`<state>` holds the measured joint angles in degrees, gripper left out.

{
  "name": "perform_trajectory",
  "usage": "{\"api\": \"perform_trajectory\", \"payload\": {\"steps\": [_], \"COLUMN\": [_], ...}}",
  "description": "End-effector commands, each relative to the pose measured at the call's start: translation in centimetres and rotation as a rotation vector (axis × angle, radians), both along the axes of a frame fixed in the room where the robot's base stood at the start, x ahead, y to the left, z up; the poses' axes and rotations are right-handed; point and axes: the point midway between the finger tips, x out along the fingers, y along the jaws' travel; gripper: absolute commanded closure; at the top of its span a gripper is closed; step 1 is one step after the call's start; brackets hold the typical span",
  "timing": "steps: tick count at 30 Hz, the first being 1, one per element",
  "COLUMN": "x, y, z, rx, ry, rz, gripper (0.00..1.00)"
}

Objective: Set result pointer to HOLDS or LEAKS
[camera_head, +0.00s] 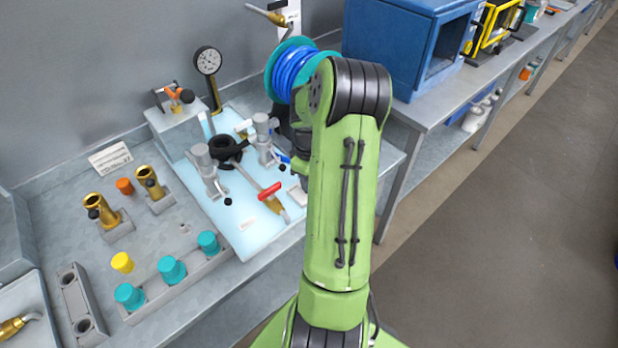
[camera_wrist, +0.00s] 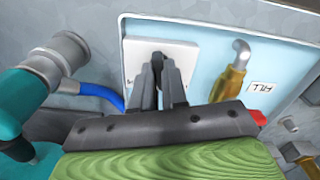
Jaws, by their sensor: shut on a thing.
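In the wrist view a white plate (camera_wrist: 184,52) lies on the light blue board, with a dark result pointer (camera_wrist: 157,60) at its middle. My gripper (camera_wrist: 161,72) is over the plate with its fingers closed around the pointer. The fingers cover most of the pointer, so which way it points cannot be told. A bit of lettering shows at the plate's left edge, but the words HOLDS and LEAKS cannot be read. In the head view my green arm hides the gripper and the pointer.
The light blue board (camera_head: 222,205) carries grey clamps, a red handle (camera_head: 270,191) and a brass fitting (camera_wrist: 232,78) beside a FILL label (camera_wrist: 262,87). A gauge (camera_head: 208,61) and blue hose reel (camera_head: 294,68) stand behind. Teal-capped parts (camera_head: 171,270) stand front left.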

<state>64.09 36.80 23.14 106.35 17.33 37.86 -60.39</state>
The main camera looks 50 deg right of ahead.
Motion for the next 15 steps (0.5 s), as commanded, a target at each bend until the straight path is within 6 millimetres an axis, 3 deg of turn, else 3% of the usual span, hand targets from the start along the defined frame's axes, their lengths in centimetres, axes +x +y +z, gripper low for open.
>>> {"api": "perform_trajectory", "payload": {"steps": [15], "x": [0.05], "y": [-0.05], "z": [0.08], "rx": [-0.003], "ry": [-0.001], "rz": [0.344], "gripper": [1.00]}}
